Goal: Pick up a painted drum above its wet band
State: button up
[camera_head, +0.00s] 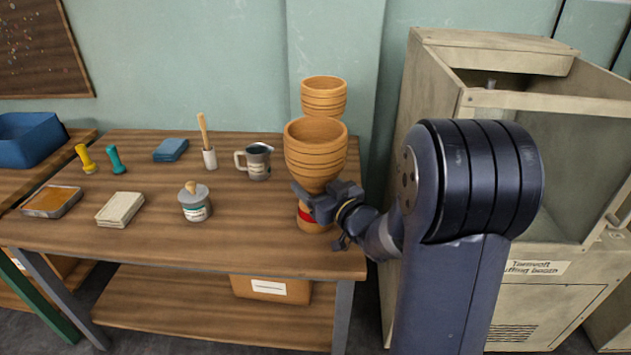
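A terracotta goblet drum (316,152) stands upright near the right end of the wooden table, with dark rings around its wide bowl. A red band (309,216) shows low on its foot, partly hidden by my gripper. My gripper (323,200) reaches in from the right at the drum's narrow waist, just above the red band. One finger crosses in front of the waist. The drum and my arm hide the other side, so I cannot tell whether the fingers press on it. A second ringed terracotta drum (323,95) stands directly behind, its lower part hidden.
A large beige cabinet (440,100) stands close at right. The table's front middle is clear.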

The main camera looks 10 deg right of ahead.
jog(key=c, duration=0.6)
jog(key=shift+r, duration=0.1)
